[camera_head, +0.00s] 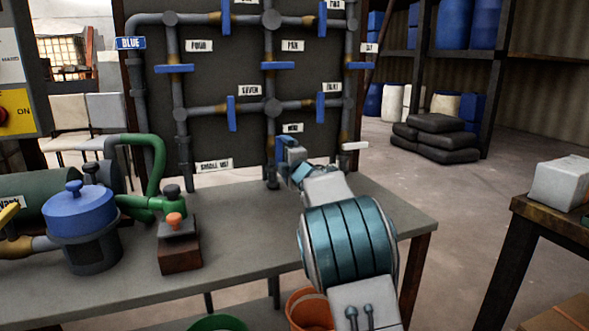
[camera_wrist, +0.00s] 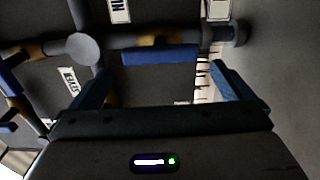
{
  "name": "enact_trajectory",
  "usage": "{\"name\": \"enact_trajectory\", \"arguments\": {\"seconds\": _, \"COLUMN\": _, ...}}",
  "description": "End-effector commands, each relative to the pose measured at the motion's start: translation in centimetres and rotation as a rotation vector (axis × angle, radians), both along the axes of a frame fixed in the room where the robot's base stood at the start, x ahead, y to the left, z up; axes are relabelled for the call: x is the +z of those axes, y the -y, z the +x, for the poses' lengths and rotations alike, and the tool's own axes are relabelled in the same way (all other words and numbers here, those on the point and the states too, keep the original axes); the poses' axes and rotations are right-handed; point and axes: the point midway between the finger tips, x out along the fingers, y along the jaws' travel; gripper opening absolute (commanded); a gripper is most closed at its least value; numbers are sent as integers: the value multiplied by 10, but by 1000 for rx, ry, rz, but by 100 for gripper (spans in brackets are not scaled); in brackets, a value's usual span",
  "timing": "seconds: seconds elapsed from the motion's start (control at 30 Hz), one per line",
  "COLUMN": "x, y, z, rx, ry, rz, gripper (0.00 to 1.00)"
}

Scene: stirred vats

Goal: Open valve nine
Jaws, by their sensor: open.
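Valve nine's blue handle (camera_head: 281,149) is on the lower middle vertical pipe, below the NINE label (camera_head: 292,128). It stands upright, in line with its pipe. My gripper (camera_head: 292,160) is at this handle and partly covers it. In the wrist view the handle (camera_wrist: 160,55) lies between and ahead of the two spread fingers of my gripper (camera_wrist: 158,72), with gaps on both sides. The jaws are open and hold nothing. The NINE label (camera_wrist: 119,10) shows cut off at the top of the wrist view.
Other blue handles, such as seven (camera_head: 231,113) and the one by PAN (camera_head: 278,66), lie crosswise to their pipes. A grey table (camera_head: 240,262) stands below the board, with a blue-lidded pot (camera_head: 80,213) and a green hose (camera_head: 157,165) at left. The table's right part is clear.

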Motion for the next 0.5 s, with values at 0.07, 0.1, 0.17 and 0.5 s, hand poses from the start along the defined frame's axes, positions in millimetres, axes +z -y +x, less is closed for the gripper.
{"name": "enact_trajectory", "arguments": {"seconds": 0.07, "x": 1, "y": 4, "z": -14, "rx": 0, "ry": 0, "rz": 2, "gripper": 100}}
{"name": "enact_trajectory", "arguments": {"seconds": 0.1, "x": 1, "y": 6, "z": -20, "rx": -1, "ry": 0, "rz": 1, "gripper": 100}}
{"name": "enact_trajectory", "arguments": {"seconds": 0.17, "x": 1, "y": 8, "z": -29, "rx": 0, "ry": 0, "rz": 2, "gripper": 100}}
{"name": "enact_trajectory", "arguments": {"seconds": 0.5, "x": 0, "y": 19, "z": -63, "rx": -1, "ry": 0, "rz": -1, "gripper": 100}}
